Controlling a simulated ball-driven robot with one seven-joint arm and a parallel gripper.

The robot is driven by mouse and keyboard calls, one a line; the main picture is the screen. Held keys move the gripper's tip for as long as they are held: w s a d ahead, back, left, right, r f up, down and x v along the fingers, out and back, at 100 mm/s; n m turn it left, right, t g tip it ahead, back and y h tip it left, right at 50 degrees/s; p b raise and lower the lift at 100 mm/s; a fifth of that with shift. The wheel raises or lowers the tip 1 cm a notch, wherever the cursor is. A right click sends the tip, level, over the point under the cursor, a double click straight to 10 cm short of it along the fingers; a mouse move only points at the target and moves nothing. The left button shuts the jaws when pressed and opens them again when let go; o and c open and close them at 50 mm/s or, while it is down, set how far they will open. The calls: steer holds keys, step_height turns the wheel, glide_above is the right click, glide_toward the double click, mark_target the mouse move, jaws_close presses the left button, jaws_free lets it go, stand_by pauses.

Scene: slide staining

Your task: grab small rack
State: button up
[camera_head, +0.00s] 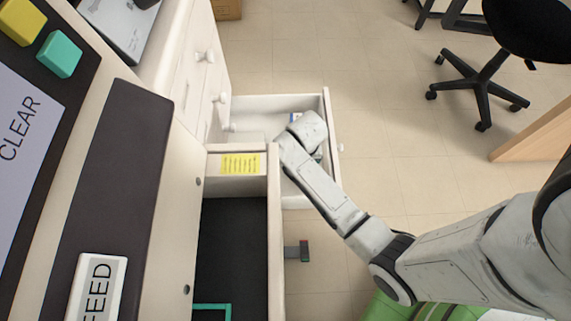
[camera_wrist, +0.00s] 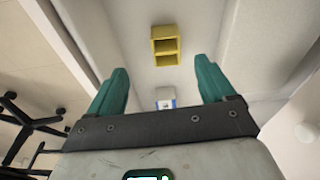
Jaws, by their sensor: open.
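A small yellow rack (camera_wrist: 165,45) with two openings lies on the floor of a white open drawer (camera_head: 262,104). In the wrist view it is ahead of my gripper (camera_wrist: 162,66), roughly centred between the two teal fingers and beyond their tips. The fingers are spread wide with nothing between them, and they do not touch the rack. In the head view my arm reaches into the drawer, and its end hides the fingers; I cannot make out the rack there.
A white box with a blue label (camera_wrist: 166,104) lies in the drawer, nearer my gripper than the rack. Drawer walls rise on both sides. A nearer dark-lined drawer (camera_head: 232,240) is also open. An office chair (camera_head: 483,85) stands on the tiled floor at right.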

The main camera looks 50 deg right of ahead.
steer(key=shift+m, duration=0.4)
steer(key=w+f+b, duration=0.1)
steer(key=f, duration=0.1)
steer(key=d+f+b, duration=0.1)
steer(key=f, duration=0.1)
steer(key=w+f, duration=0.1)
steer(key=f, duration=0.2)
steer(key=shift+w+d+b, duration=0.3)
steer(key=shift+b, duration=0.1)
steer(key=shift+w+d+f+b, duration=0.15)
steer(key=shift+f+b, duration=0.4)
steer(key=shift+f, duration=0.45)
steer(key=shift+w+d+f+b, duration=0.1)
steer(key=shift+f+b, duration=0.45)
steer(key=shift+f, duration=0.4)
steer(key=shift+w+d+f+b, duration=0.15)
steer(key=shift+f+b, duration=0.4)
steer(key=shift+f, duration=0.45)
steer(key=shift+s, duration=0.1)
steer(key=c, duration=1.1)
steer(key=shift+r, duration=0.1)
